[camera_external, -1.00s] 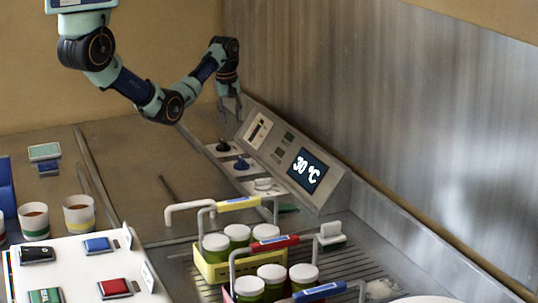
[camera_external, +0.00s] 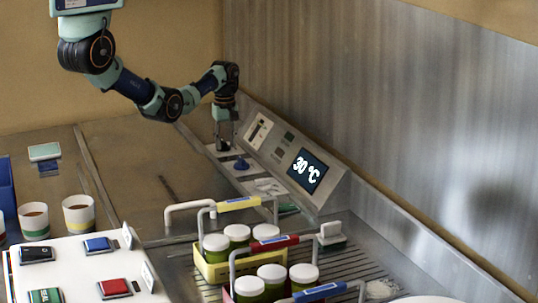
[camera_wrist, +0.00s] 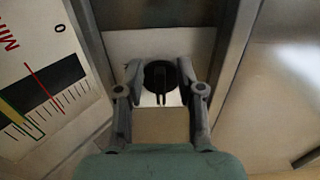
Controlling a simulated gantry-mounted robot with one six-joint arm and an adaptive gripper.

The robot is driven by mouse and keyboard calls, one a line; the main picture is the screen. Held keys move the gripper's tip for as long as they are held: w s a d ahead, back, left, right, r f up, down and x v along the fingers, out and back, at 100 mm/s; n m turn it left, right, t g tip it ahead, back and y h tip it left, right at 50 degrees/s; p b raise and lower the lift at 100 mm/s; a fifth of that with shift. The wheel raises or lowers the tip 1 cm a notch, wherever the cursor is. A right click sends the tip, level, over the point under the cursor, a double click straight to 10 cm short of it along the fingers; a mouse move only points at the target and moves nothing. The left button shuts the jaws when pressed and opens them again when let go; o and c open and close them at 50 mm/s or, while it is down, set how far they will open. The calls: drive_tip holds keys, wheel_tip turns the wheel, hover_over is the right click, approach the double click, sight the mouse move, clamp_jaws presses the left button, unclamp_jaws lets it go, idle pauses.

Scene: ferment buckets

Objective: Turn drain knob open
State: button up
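A black knob (camera_wrist: 160,77) sits on a light plate, between the two fingers of my gripper (camera_wrist: 160,80) in the wrist view. The fingers are open, one on each side of the knob, with a narrow gap seeming to remain. In the external view my gripper (camera_external: 223,142) points down over the knob at the top of the row, mostly covering it. A blue knob (camera_external: 242,164) and a white knob (camera_external: 264,185) stand lower in the row. I cannot tell from labels which is the drain knob.
A sloped control panel (camera_external: 330,186) showing 30 °C stands right beside the knobs. A faucet (camera_external: 185,212) and jar carriers with yellow (camera_external: 238,203) and red (camera_external: 275,243) handles are nearer the front. A metal wall rises at the right.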

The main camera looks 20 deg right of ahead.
clamp_jaws()
drive_tip(key=shift+r+m+p, duration=0.1)
drive_tip(key=shift+m+p, duration=0.2)
drive_tip(key=shift+a+m+p, duration=0.25)
drive_tip(key=shift+m+p, duration=0.35)
drive_tip(key=shift+m, duration=0.3)
drive_tip(key=m, duration=0.1)
drive_tip(key=m+p, duration=0.1)
drive_tip(key=m, duration=0.1)
drive_tip(key=shift+w+a+m+p, duration=0.15)
drive_tip(key=shift+a+m+p, duration=0.15)
drive_tip(key=m, duration=0.2)
drive_tip(key=m+p, duration=0.1)
drive_tip(key=m, duration=0.1)
drive_tip(key=a+m, duration=0.1)
drive_tip(key=m, duration=0.1)
drive_tip(key=shift+w, duration=0.4)
drive_tip(key=m, duration=0.3)
drive_tip(key=w+m, duration=0.1)
drive_tip(key=m, duration=0.1)
drive_tip(key=shift+a+m, duration=0.1)
drive_tip(key=shift+m, duration=0.3)
